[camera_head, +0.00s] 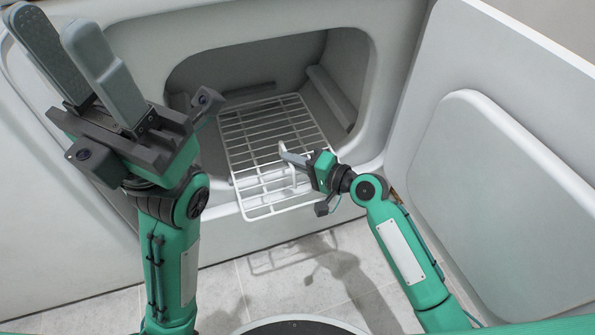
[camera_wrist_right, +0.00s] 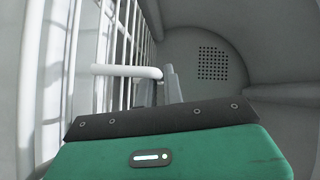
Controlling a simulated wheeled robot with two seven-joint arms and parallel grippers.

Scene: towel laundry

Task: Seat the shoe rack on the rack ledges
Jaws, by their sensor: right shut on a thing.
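The shoe rack (camera_head: 262,140) is a white wire grid. Its far part is inside the dark opening of the white machine, and its near end sticks out over the lower rim. My right gripper (camera_head: 287,157) is shut on a raised white bar at the rack's near right part; the bar (camera_wrist_right: 125,71) runs into the fingers in the right wrist view. A grey rack ledge (camera_head: 331,92) runs along the right inner wall. Whether the rack touches the ledges cannot be told. My left gripper (camera_head: 58,32) is raised, open and empty, left of the opening.
The machine's door (camera_head: 500,170) stands open on the right, close to my right arm. The opening's rim (camera_head: 370,90) surrounds the rack. A perforated round panel (camera_wrist_right: 212,63) shows inside in the right wrist view. The tiled floor (camera_head: 250,285) below is clear.

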